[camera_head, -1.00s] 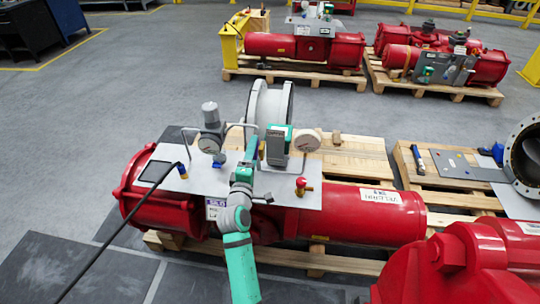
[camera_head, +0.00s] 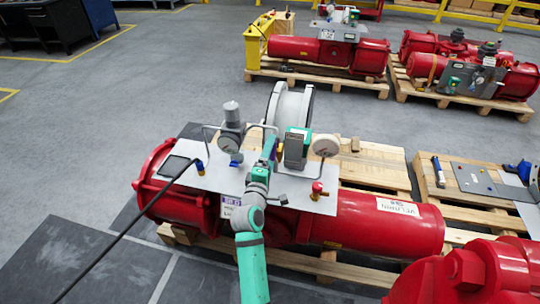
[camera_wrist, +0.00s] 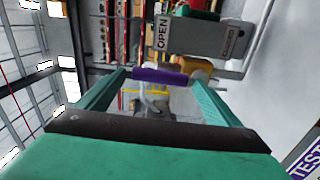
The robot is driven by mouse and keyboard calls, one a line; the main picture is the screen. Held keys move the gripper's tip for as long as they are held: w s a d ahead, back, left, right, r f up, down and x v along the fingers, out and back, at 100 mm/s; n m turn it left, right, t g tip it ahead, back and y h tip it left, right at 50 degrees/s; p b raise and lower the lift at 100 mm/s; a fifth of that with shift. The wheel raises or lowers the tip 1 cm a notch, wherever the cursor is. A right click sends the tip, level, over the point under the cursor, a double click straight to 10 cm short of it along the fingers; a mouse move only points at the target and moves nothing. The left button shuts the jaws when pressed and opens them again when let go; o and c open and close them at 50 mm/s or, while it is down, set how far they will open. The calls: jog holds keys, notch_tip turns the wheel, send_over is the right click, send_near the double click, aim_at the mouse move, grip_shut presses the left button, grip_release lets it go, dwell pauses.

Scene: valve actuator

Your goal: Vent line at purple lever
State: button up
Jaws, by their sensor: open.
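The purple lever (camera_wrist: 160,76) shows in the wrist view as a short horizontal bar. It lies between the fingertips of my gripper (camera_wrist: 160,82), which is open with a green finger on each side. I cannot tell whether either finger touches the lever. In the head view my gripper (camera_head: 269,146) reaches over the grey panel (camera_head: 212,178) of the red valve actuator (camera_head: 375,222), just left of the green-grey box. The lever is not clear there. In the wrist view, a grey box (camera_wrist: 205,37) marked OPEN and CLOSED is above and right of the lever.
A gauge (camera_head: 326,146), a red-capped brass fitting (camera_head: 317,190) and a grey regulator (camera_head: 231,128) with bent tubing stand close around my gripper. A black hose (camera_head: 125,232) runs off to the left. Another red actuator (camera_head: 470,272) is at the lower right.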

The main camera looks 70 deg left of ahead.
jog(key=v, duration=1)
jog(key=shift+s+d, duration=0.25)
jog(key=shift+d, duration=0.1)
jog(key=w+d+f+m+t+h, duration=0.15)
jog(key=d+f+m, duration=0.3)
jog(key=d, duration=0.45)
jog(key=w+d+f+m+t+h, duration=0.1)
jog(key=w+d+f+m+h, duration=0.2)
jog(key=d+m, duration=0.35)
jog(key=w+d+f+m+t+h, duration=0.2)
jog(key=w+d+f+m, duration=0.1)
jog(key=d, duration=0.7)
jog(key=s+d+m+h, duration=0.2)
jog(key=s+d+m, duration=0.2)
jog(key=d, duration=0.5)
jog(key=s+d+m+h, duration=0.3)
jog(key=d+m, duration=0.3)
jog(key=d, duration=0.4)
jog(key=s+d+m+h, duration=0.3)
jog(key=s+d+m, duration=0.1)
jog(key=d, duration=0.6)
jog(key=shift+s+r+m+t, duration=0.25)
jog(key=shift+s+m+t, duration=0.15)
jog(key=shift+s+t, duration=0.05)
